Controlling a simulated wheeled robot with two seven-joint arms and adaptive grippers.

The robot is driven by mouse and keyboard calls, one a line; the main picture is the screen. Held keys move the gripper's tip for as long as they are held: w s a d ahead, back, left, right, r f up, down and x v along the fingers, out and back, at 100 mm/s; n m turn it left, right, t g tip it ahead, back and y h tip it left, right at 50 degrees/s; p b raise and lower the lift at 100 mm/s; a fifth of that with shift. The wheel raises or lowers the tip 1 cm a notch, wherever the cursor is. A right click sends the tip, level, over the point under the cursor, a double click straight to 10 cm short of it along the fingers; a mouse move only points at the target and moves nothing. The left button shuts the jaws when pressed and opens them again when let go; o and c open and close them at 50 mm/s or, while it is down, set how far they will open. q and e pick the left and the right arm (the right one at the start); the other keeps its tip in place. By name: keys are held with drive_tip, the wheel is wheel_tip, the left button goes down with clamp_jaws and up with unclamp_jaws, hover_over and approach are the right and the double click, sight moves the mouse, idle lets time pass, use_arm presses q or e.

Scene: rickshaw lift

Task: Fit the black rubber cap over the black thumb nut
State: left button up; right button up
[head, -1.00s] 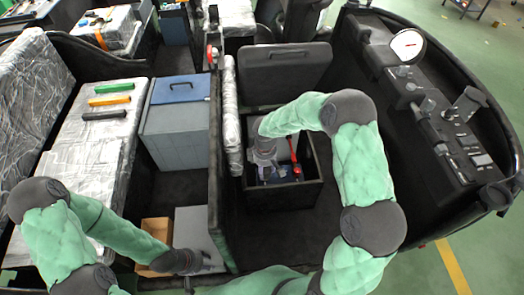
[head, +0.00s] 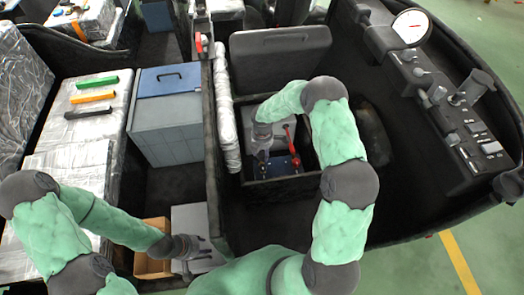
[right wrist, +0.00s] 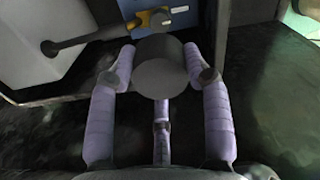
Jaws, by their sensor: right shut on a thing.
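My right gripper (right wrist: 162,85) is shut on the black rubber cap (right wrist: 161,78), a dark grey cylinder between its fingers in the right wrist view. Beyond the cap, apart from it in the picture, a small round knob (right wrist: 160,18) sits on a yellow plate on a blue surface; it may be the black thumb nut, but I cannot tell for certain. In the head view my right gripper (head: 262,152) reaches down into the black bin (head: 278,192), its fingers hiding the cap. My left gripper (head: 207,250) looks open and empty over a grey box.
A red-handled part (head: 292,148) stands beside my right gripper in the bin. The grey box (head: 188,222) and a cardboard box (head: 150,268) are near my left gripper. A dark partition (head: 213,170) separates the arms.

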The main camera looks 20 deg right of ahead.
sight(262, 166)
use_arm(q)
drive_tip(key=shift+f+b, duration=2.55)
drive_tip(key=shift+f, duration=0.2)
use_arm(e)
drive_tip(key=shift+f, duration=3.8)
use_arm(q)
drive_tip(key=shift+f+b, duration=1.4)
use_arm(e)
drive_tip(key=shift+f, duration=2.1)
drive_tip(key=o, duration=1)
wheel_tip(262, 166, up, 12)
drive_tip(key=shift+r, duration=0.1)
use_arm(q)
drive_tip(key=shift+s, duration=0.1)
use_arm(e)
drive_tip(key=shift+s, duration=0.1)
